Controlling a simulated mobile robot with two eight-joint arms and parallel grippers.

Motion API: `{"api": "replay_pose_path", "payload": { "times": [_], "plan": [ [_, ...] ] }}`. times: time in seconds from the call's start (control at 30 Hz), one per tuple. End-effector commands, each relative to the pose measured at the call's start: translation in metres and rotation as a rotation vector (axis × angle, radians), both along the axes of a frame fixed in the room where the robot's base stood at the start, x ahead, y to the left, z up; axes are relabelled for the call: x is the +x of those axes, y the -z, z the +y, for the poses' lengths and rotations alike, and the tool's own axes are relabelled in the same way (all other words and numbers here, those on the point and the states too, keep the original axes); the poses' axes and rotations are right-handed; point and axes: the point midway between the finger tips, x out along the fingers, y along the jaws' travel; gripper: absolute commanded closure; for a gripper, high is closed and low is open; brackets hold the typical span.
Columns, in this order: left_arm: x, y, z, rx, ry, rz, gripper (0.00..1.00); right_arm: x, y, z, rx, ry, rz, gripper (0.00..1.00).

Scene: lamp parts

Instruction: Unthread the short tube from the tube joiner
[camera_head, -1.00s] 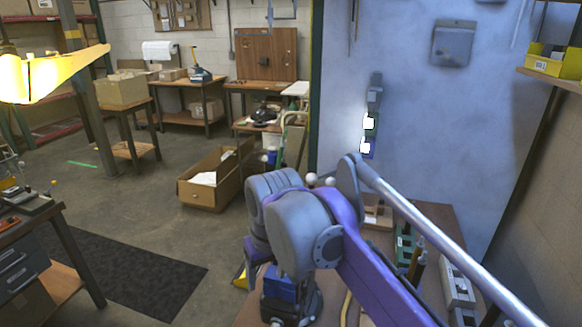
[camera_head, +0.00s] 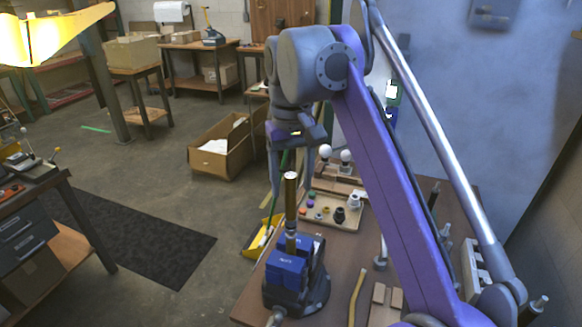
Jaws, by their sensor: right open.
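A brass tube (camera_head: 290,198) stands upright above a vise (camera_head: 310,292) with blue jaws (camera_head: 286,270). Below it is a narrower silvery piece (camera_head: 291,226), which looks like the tube joiner, and another brass length (camera_head: 291,243) lower down. The lowest end is hidden between the jaws. My right gripper (camera_head: 292,170) is open, fingers pointing down, at the top end of the upper tube. The fingers show on either side of that end; I cannot tell whether they touch it. My left gripper is out of view.
The vise stands at the front left of the brown table (camera_head: 342,270). Behind it, a beige tray (camera_head: 345,222) holds small coloured parts, and white bulbs (camera_head: 325,151) stand farther back. A yellow bin (camera_head: 262,240) is left of the table. My right arm covers much of the table's right side.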

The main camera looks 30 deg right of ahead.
Motion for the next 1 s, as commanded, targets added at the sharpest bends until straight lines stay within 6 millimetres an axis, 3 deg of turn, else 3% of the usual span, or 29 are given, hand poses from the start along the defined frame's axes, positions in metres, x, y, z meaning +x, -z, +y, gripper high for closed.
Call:
{"api": "replay_pose_path", "payload": {
  "times": [0.1, 0.3, 0.7, 1.0],
  "plan": [
    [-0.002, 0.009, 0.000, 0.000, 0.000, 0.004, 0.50, 0.000, 0.024, 0.000, 0.000, 0.000, 0.001, 0.35],
    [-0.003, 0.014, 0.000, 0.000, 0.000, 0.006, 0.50, 0.000, 0.046, 0.000, 0.000, 0.000, 0.000, 0.35],
    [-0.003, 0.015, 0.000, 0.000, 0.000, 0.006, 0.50, 0.000, 0.053, 0.000, 0.000, 0.000, -0.001, 0.35],
    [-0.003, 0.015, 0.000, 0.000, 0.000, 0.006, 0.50, 0.000, 0.052, 0.000, 0.000, 0.000, -0.001, 0.87]
  ]
}}
